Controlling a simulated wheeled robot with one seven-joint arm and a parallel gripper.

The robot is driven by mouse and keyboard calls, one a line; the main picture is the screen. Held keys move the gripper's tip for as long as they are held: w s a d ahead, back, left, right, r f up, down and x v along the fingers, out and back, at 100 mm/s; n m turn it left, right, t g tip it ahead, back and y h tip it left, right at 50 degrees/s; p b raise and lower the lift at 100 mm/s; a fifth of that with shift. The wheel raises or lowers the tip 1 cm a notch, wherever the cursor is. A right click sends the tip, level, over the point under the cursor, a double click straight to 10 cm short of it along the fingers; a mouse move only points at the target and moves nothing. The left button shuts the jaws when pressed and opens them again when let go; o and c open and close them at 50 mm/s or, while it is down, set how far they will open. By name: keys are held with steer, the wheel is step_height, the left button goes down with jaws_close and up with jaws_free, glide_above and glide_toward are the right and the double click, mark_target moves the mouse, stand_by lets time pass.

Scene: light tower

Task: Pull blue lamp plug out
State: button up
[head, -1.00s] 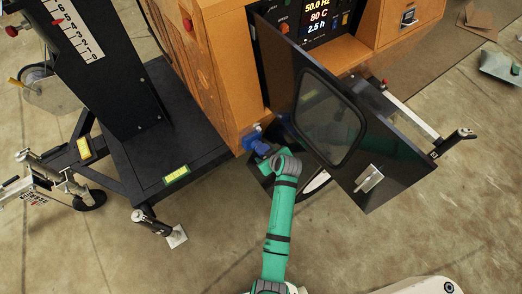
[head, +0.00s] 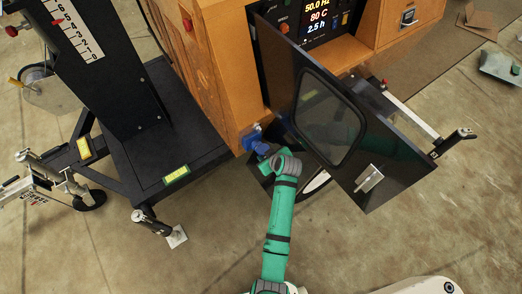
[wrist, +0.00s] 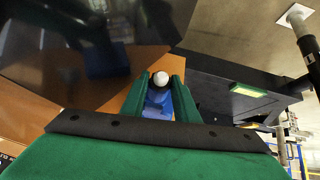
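The blue lamp plug (head: 261,148) is at the lower front corner of the orange cabinet, beside a blue socket (head: 250,136). In the wrist view, the blue plug (wrist: 158,104) lies between the two green fingers of my gripper (wrist: 159,88), and the fingers appear closed against its sides. A whitish round end shows just beyond it. In the head view, my gripper (head: 266,160) is at the plug, partly hidden by my wrist. Whether the plug is still seated in the socket cannot be told.
The orange cabinet's dark windowed door (head: 345,120) hangs open just right of my arm. A black mast base (head: 150,150) with outriggers stands at left. A control panel (head: 320,22) is lit behind the door. The floor in front is mostly clear.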

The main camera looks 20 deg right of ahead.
jaws_close()
steer(key=shift+s+d, duration=0.1)
steer(key=shift+s, duration=0.15)
steer(key=shift+s+d, duration=0.25)
steer(key=shift+s, duration=0.5)
steer(key=shift+s+d, duration=0.3)
steer(key=shift+s, duration=0.45)
steer(key=shift+s+d, duration=0.25)
steer(key=shift+s, duration=0.5)
